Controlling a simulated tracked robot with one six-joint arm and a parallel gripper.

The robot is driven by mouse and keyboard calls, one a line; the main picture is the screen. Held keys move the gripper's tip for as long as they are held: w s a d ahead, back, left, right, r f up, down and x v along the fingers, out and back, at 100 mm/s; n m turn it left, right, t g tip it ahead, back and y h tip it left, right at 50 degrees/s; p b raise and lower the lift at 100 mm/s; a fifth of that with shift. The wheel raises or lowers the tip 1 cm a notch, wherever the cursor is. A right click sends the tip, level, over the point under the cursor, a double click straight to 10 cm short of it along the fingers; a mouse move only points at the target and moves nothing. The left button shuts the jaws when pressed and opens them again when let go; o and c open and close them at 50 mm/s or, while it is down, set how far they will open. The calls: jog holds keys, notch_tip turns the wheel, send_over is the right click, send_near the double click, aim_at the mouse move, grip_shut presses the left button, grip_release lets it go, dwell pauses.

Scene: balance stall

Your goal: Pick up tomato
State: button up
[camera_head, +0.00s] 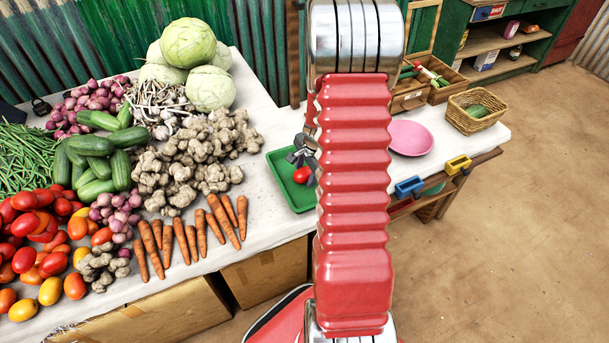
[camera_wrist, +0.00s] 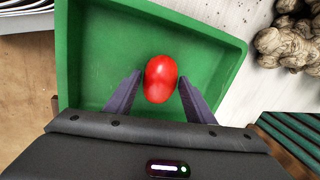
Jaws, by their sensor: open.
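A single red tomato (camera_wrist: 161,79) lies on the floor of a green tray (camera_wrist: 215,62), apart from the tray's walls. In the head view the tomato (camera_head: 302,175) shows near the right side of the tray (camera_head: 287,193), which my arm partly hides. My gripper (camera_wrist: 160,92) is open, with one finger on each side of the tomato. A gap shows on both sides in the wrist view. In the head view only a small dark part of the gripper (camera_head: 303,152) shows just behind the tomato.
A heap of other tomatoes (camera_head: 38,238), carrots (camera_head: 190,235), ginger (camera_head: 190,158) and cabbages (camera_head: 190,62) covers the table's left. Right of my arm are a pink plate (camera_head: 409,138), a wicker basket (camera_head: 477,110) and wooden boxes (camera_head: 410,96). The table's front edge is close.

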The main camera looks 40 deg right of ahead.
aim_at(306, 171)
jog(key=shift+c, duration=0.5)
jog(key=c, duration=0.8)
jog(key=shift+r, duration=0.15)
notch_tip(306, 171, up, 10)
jog(key=shift+f, duration=0.1)
dwell(0.6)
